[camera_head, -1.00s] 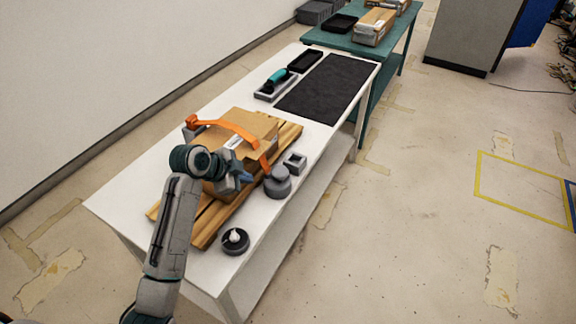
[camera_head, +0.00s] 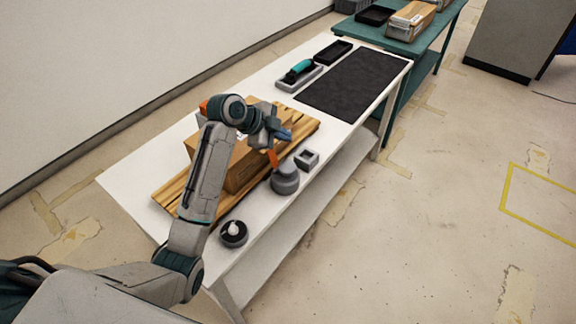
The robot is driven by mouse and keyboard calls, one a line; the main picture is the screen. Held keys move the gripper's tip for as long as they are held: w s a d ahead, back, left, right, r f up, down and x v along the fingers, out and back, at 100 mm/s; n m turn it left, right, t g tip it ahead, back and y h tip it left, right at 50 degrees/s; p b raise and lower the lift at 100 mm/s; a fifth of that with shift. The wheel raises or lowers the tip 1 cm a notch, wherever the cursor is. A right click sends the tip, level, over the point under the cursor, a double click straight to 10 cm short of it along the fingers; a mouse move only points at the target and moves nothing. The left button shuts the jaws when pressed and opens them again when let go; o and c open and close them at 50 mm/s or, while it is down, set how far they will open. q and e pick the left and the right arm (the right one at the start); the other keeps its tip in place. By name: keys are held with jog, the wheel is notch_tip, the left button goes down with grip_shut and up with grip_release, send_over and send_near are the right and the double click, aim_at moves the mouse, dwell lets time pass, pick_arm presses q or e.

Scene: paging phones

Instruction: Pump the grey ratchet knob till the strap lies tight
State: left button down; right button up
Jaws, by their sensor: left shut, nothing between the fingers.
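The grey ratchet knob (camera_head: 285,179) stands at the right edge of the wooden pallet on the white table. The orange strap (camera_head: 272,158) comes down to it. Another orange end shows at the far left of the carton (camera_head: 240,170); my arm hides the span between, so I cannot tell how the strap lies there. My left gripper (camera_head: 285,134) is shut and empty, over the carton's far right side, beyond the knob in the picture and apart from it. My right gripper is not in view.
A small grey square holder (camera_head: 307,159) stands close behind the knob. A round black dish (camera_head: 233,233) with a white piece sits nearer. A tray with a teal-handled tool (camera_head: 299,72) and a dark mat (camera_head: 353,84) lie farther back. A green table (camera_head: 405,46) stands beyond.

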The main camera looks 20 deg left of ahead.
pick_arm(q)
jog(key=b, duration=0.6)
send_over(294, 163)
jog(key=s+a, duration=0.2)
jog(key=a, duration=0.1)
jog(key=f, duration=0.6)
jog(key=shift+s+d+f, duration=0.2)
jog(key=shift+d+f, duration=0.05)
jog(key=shift+f, duration=1)
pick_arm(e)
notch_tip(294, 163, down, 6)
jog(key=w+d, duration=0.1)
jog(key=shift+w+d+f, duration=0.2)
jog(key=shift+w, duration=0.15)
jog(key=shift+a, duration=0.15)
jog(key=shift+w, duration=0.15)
pick_arm(q)
jog(key=shift+f, duration=0.15)
jog(key=shift+f, duration=0.3)
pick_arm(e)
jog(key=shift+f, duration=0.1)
